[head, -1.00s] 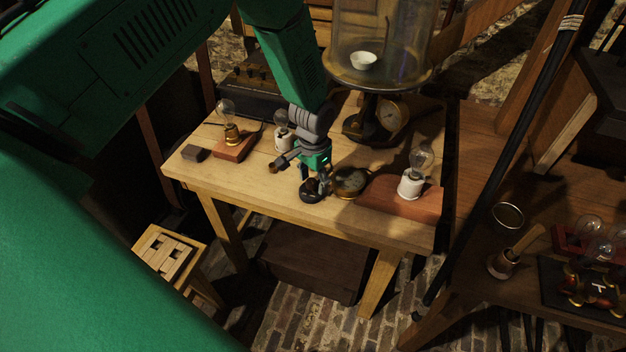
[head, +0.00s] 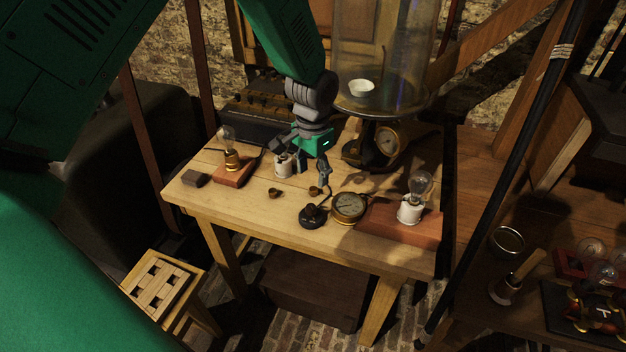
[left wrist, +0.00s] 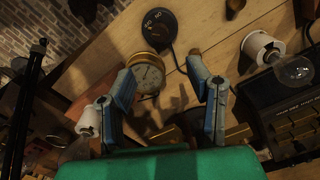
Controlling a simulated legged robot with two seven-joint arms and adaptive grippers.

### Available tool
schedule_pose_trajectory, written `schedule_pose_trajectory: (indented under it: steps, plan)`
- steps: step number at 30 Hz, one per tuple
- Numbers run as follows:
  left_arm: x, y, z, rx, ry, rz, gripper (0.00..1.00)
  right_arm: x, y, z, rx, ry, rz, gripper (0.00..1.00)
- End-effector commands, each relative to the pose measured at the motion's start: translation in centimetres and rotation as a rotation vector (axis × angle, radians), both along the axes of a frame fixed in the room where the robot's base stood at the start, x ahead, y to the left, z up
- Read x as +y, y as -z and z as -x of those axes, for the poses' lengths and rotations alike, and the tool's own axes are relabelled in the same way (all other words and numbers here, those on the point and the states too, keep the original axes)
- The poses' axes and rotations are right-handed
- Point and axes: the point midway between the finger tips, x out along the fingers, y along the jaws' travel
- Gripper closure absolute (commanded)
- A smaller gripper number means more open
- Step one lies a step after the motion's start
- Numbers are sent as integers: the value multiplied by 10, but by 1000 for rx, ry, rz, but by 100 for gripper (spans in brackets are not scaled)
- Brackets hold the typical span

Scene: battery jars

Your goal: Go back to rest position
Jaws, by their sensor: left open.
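My left gripper (head: 311,173) hangs over the middle of the wooden table (head: 255,215), fingers pointing down. It is open, with nothing between its fingers. The left wrist view also shows its two blue-grey fingers (left wrist: 160,72) spread apart. A black round dial (head: 313,216) with a cord lies on the table below and in front of the gripper; it is also in the left wrist view (left wrist: 160,27). A brass gauge (head: 348,207) lies beside the dial. My right gripper is not in view.
Bulbs on bases stand at the table's left (head: 232,160) and right (head: 411,207). A tall glass jar (head: 383,60) stands at the back. Small brass pieces (head: 275,193) lie near the middle. A slatted stool (head: 160,283) is front left.

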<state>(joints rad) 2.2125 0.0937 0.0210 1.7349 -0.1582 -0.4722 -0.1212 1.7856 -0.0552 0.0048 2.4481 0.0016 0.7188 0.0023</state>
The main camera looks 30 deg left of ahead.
Motion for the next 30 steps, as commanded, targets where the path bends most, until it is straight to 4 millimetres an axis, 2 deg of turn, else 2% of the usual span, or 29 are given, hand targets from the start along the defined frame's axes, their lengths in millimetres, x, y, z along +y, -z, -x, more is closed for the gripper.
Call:
schedule_pose_trajectory:
  steps: [14,17,20,23,24,26,27,30]
  plan:
    - [0,0,1,0,0,0,54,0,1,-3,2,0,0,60]
    - [-2,9,5,2,-1,2,54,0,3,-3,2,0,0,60]
    - [-7,41,23,8,-7,8,54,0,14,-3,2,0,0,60]
    - [-16,94,58,8,-22,17,54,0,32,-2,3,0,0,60]
    - [-20,119,77,7,-31,21,54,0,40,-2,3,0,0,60]
    - [-25,155,109,7,-48,25,54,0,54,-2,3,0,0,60]
    - [-28,176,131,5,-59,27,54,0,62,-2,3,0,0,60]
    - [-33,221,190,-2,-90,24,54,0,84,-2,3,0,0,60]
